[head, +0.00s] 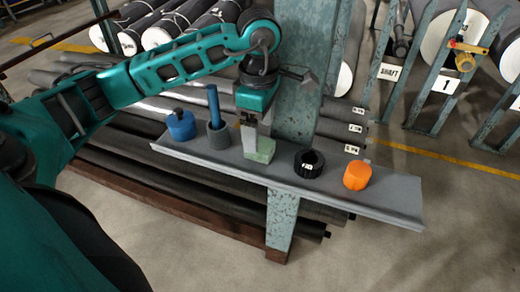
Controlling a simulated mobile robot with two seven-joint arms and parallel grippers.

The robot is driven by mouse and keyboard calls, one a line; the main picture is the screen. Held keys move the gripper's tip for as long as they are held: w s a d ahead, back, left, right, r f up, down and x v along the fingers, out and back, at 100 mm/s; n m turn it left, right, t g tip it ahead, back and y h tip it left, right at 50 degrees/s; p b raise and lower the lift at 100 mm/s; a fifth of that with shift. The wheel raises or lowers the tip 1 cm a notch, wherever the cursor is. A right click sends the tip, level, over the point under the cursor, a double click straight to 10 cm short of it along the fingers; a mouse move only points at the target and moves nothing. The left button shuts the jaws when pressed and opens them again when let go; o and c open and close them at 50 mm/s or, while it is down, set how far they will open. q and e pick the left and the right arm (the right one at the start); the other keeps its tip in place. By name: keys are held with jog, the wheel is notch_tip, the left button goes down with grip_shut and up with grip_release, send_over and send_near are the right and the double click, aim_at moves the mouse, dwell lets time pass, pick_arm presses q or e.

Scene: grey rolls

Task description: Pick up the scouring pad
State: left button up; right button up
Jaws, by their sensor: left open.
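A pale green block, which looks like the scouring pad (261,151), sits on a narrow grey shelf (390,204) near its middle. My left gripper (250,143) points down right at the pad from above. Its jaws are open, and the fingers reach the pad's upper left part. I cannot tell whether they touch it. The gripper hides some of the pad's back. My right gripper is not in view.
Left of the pad stand a grey cup with a blue handle (218,134) and a blue knobbed object (181,126). To the right are a black ring (308,163) and an orange object (357,175). A blue-grey post (303,75) rises close behind the shelf.

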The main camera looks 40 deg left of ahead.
aim_at(262, 145)
pick_arm(q)
jog(key=f, duration=0.5)
jog(key=shift+w+d+f+b, duration=0.15)
jog(key=shift+d+b, duration=0.1)
jog(key=shift+b, duration=0.05)
jog(key=c, duration=1.1)
